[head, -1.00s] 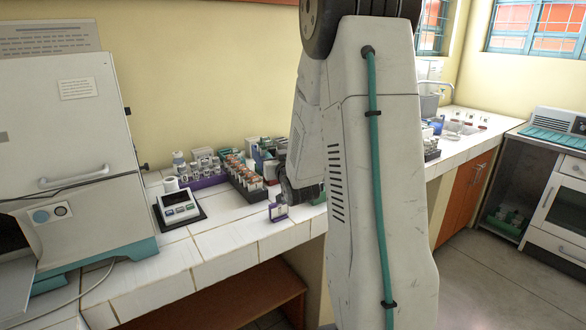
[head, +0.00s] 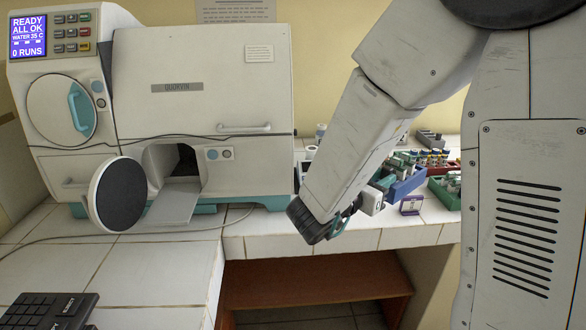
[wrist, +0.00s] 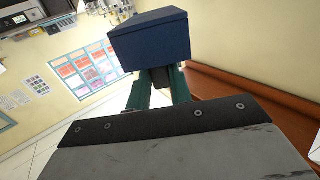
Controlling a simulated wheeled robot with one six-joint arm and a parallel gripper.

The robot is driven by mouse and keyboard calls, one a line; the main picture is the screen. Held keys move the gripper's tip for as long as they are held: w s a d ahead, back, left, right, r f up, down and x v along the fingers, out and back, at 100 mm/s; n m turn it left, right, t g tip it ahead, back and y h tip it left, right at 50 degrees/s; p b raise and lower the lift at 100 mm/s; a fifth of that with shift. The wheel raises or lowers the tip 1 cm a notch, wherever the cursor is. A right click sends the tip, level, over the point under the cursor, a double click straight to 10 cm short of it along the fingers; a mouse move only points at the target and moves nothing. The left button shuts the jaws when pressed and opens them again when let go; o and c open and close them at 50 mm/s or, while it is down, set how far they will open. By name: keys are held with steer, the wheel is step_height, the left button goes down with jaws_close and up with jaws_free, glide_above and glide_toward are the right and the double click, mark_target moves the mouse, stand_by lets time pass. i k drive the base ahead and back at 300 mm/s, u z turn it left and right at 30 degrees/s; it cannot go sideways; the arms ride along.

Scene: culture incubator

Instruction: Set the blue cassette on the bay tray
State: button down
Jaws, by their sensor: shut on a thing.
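The blue cassette (wrist: 150,40) fills the top middle of the wrist view. My gripper (wrist: 160,85), with teal fingers, is shut on it. In the head view my gripper (head: 345,222) is held in front of the counter's edge, to the right of the bay. The cassette is hard to make out there, at the fingers. The bay tray (head: 172,205) is a grey plate sticking out of the open bay (head: 187,160) in the white incubator (head: 205,85). Its visible surface is bare.
A round dark-faced door (head: 118,195) stands open at the left of the bay. A cable (head: 235,218) runs over the tiled counter. Racks, including a blue one (head: 405,187), and a small purple holder (head: 411,205) stand right of my gripper. A keypad (head: 45,312) lies front left.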

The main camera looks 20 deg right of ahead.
mark_target(175, 200)
steer(key=k, duration=0.45)
steer(key=z, duration=1.75)
steer(key=i, duration=1.25)
steer(key=u, duration=3.65)
steer(key=i, duration=0.5)
